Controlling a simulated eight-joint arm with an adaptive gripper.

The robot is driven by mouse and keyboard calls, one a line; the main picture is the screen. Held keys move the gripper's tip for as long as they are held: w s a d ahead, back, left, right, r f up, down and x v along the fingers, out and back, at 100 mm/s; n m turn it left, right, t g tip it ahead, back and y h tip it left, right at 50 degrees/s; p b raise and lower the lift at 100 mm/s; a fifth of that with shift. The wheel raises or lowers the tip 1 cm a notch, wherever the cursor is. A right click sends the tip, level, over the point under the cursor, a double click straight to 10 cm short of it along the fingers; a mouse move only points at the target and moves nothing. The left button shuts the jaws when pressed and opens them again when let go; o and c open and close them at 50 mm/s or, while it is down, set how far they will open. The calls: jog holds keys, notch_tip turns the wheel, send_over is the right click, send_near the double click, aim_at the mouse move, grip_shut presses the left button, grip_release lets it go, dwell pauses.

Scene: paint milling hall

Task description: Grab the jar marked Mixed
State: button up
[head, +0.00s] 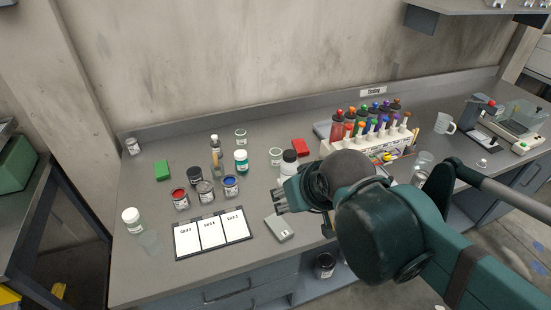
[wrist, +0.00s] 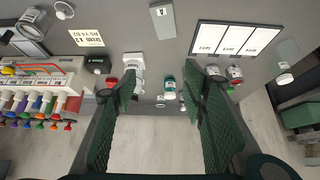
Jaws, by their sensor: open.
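Several small jars stand on the grey bench; I cannot read "Mixed" on any of them. In the head view they include a red jar (head: 180,199), a grey jar (head: 205,191), a blue jar (head: 229,186), a black-lidded jar (head: 194,175), a white jar with a teal label (head: 241,161) and a white jar with a black lid (head: 289,163). My gripper (head: 279,199) is open and empty, right of the blue jar. In the wrist view the teal-labelled jar (wrist: 169,88) shows between the green fingers (wrist: 162,82); the right finger partly hides other jars.
A three-panel card (head: 212,232) and a small grey device (head: 279,229) lie at the front. A rack of coloured bottles (head: 365,135) stands at right. A white-lidded jar (head: 133,219) and a glass stand front left. Another jar (head: 325,265) sits below the bench.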

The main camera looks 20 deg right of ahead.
jog(key=shift+o, duration=1.1)
jog(key=shift+w+r, duration=0.1)
jog(key=w+d+r+m+g+p, duration=0.2)
jog(key=w+r+m+p, duration=0.25)
jog(key=w, duration=0.65)
jog(key=m+g+p, duration=0.5)
jog(key=m+p, duration=0.3)
jog(key=m, duration=0.3)
send_over(276, 157)
jog(key=w, duration=0.3)
notch_tip(276, 157, down, 15)
jog(key=shift+d, duration=0.15)
